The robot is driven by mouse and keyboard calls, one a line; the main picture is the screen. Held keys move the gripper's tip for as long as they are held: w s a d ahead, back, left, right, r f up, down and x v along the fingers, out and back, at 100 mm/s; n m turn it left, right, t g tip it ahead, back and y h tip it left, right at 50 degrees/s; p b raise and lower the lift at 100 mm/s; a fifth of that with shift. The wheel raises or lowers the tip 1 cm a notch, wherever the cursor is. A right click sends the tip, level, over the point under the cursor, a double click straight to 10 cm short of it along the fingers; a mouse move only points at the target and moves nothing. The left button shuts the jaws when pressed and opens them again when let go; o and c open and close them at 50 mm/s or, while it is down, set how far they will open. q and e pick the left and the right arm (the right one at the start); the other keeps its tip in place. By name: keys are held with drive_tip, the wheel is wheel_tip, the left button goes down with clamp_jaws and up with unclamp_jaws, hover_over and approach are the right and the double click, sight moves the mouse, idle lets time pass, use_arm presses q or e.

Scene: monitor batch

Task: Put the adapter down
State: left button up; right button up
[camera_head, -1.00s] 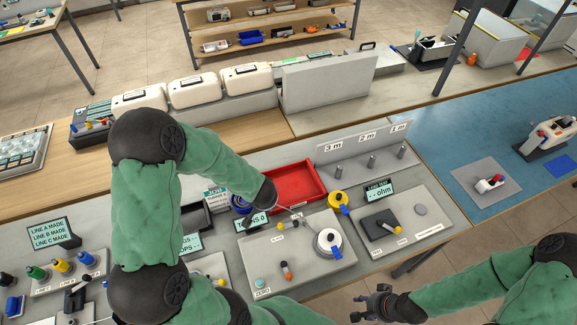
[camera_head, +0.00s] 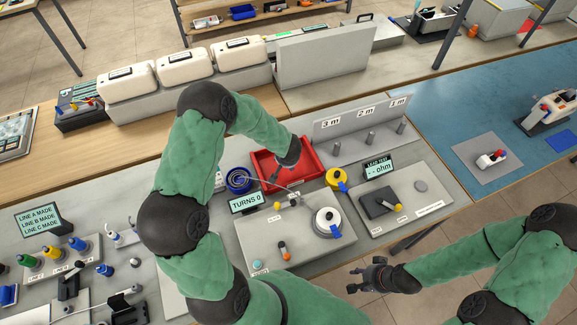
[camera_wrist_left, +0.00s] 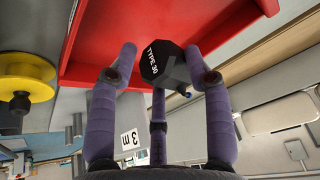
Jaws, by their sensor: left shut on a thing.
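The adapter (camera_wrist_left: 166,66) is a black, many-sided piece with "TYPE 30" in white on its face. My left gripper (camera_wrist_left: 160,54) has its purple fingers shut on it in the left wrist view. A red tray (camera_wrist_left: 225,18) lies behind the adapter there. In the head view my left gripper (camera_head: 282,166) is over the red tray (camera_head: 316,172); its hand hides the adapter. I cannot tell the exact height above the tray floor. My right gripper (camera_head: 362,276) is open and empty, low at the right, in front of the bench.
A grey stand (camera_head: 352,133) marked 3 m, 2 m and 1 m rises beside the tray. A yellow spool (camera_head: 336,180), a blue coil (camera_head: 238,180) and a "TURNS 0" display (camera_head: 246,203) stand near it. A white spool (camera_head: 326,219) sits on the front panel.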

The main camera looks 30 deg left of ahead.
use_arm(q)
drive_tip(key=shift+w+d+f, duration=0.1)
drive_tip(key=shift+w+f, duration=0.45)
drive_tip(key=shift+f, duration=0.15)
wheel_tip(320, 180, down, 3)
drive_tip(key=shift+f+b, duration=0.1)
drive_tip(key=shift+b, duration=0.95)
drive_tip(key=shift+r, duration=0.2)
drive_tip(key=shift+f, duration=0.1)
drive_tip(key=shift+f, duration=0.35)
drive_tip(key=shift+f, duration=0.1)
drive_tip(key=o, duration=1.3)
